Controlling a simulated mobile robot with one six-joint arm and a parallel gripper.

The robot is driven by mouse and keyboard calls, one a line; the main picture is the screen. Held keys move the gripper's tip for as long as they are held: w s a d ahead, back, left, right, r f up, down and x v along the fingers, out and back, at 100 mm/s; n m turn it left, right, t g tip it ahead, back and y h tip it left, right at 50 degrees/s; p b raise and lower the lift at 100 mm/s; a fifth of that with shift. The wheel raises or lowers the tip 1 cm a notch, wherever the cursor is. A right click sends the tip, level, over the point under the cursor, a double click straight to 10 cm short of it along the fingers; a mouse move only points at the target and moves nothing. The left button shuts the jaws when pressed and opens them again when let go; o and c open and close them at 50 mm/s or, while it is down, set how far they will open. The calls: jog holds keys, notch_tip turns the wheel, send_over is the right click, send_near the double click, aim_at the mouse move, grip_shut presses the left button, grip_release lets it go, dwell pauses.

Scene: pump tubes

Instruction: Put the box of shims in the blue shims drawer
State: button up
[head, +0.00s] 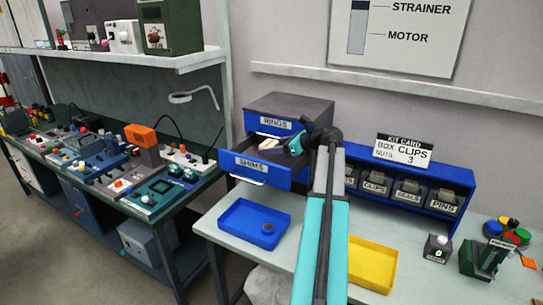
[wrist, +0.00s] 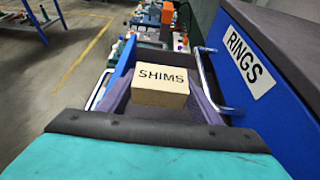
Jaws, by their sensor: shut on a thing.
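The box of shims (wrist: 160,88) is a small tan block with SHIMS printed on it. In the head view the pale box (head: 269,143) shows at the tip of my gripper (head: 294,144). My gripper is shut on it. The blue shims drawer (head: 262,171) is pulled out of the cabinet, below the rings drawer. The box is over the open drawer, within its walls in the wrist view (wrist: 124,78). I cannot tell whether it touches the drawer floor. The dark front of my gripper (wrist: 155,128) hides the near part of the drawer.
The rings drawer (head: 282,124) sits above in the grey-topped cabinet (head: 290,105). A blue tray (head: 238,222) and a yellow tray (head: 374,265) lie on the table. A blue bin rack (head: 456,176) stands at the right. A cluttered green bench (head: 182,200) is on the left.

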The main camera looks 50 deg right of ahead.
jog(key=shift+f+p, duration=0.65)
jog(key=shift+f, duration=0.7)
jog(key=shift+w+d+f+p, duration=0.1)
jog(key=shift+d+f+p, duration=0.35)
jog(key=shift+f, duration=0.1)
jog(key=shift+a+f, duration=0.1)
jog(key=shift+f, duration=0.55)
jog(key=o, duration=1.2)
jog(key=shift+r, duration=0.15)
